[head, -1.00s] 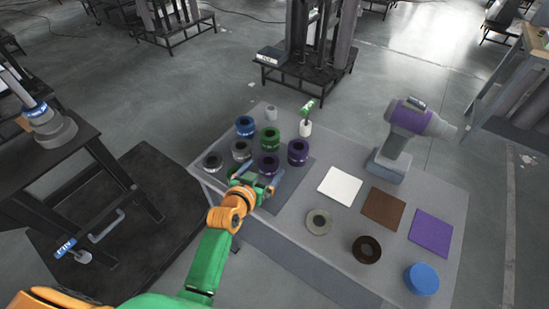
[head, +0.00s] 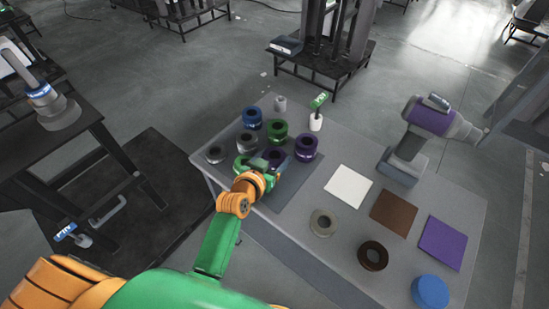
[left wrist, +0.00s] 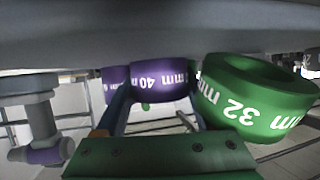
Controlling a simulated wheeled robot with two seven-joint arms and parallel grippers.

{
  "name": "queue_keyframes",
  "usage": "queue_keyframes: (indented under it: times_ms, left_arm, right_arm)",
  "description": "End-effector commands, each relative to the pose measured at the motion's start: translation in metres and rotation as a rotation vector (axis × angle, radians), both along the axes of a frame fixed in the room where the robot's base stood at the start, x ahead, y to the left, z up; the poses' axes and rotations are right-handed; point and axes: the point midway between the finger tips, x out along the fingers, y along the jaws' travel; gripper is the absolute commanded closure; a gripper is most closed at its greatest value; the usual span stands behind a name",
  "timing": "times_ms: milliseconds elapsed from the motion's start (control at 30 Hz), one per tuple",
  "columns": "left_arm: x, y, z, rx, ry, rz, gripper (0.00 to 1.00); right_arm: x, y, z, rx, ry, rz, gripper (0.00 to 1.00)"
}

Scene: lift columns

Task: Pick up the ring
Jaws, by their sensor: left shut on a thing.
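My left gripper (head: 271,164) reaches in from the left, over the front part of the rings on the table. Its two fingers are shut on a purple ring (head: 274,156), marked 40 mm. In the left wrist view this purple ring (left wrist: 160,80) sits between the fingers, and it appears to rest against the grey surface. A green ring (left wrist: 255,100) marked 32 mm stands close beside it. In the head view the green ring (head: 241,165) is partly hidden by my gripper. My right gripper is not in view.
White (head: 348,186), brown and purple squares lie to the right. A purple-grey tool (head: 425,130) stands behind them.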

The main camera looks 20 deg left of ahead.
Motion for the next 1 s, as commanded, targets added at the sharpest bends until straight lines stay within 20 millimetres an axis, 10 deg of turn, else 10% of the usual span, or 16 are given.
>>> queue_keyframes:
  times_ms: [267, 500, 700, 1000]
  left_arm:
    - [0.001, 0.0, 0.033, 0.0, -0.006, 0.0, 1.0]
    - [-0.051, 0.022, 0.098, 0.006, -0.002, 0.0, 1.0]
    - [-0.108, 0.046, 0.12, 0.006, 0.006, -0.002, 1.0]
    - [-0.129, 0.055, 0.132, 0.0, 0.001, -0.002, 1.0]
  right_arm:
    - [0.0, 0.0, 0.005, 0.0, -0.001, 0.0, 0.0]
    - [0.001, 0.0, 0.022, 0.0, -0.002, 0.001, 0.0]
    - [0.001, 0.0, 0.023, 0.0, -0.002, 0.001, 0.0]
    - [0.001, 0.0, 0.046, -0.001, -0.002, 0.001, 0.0]
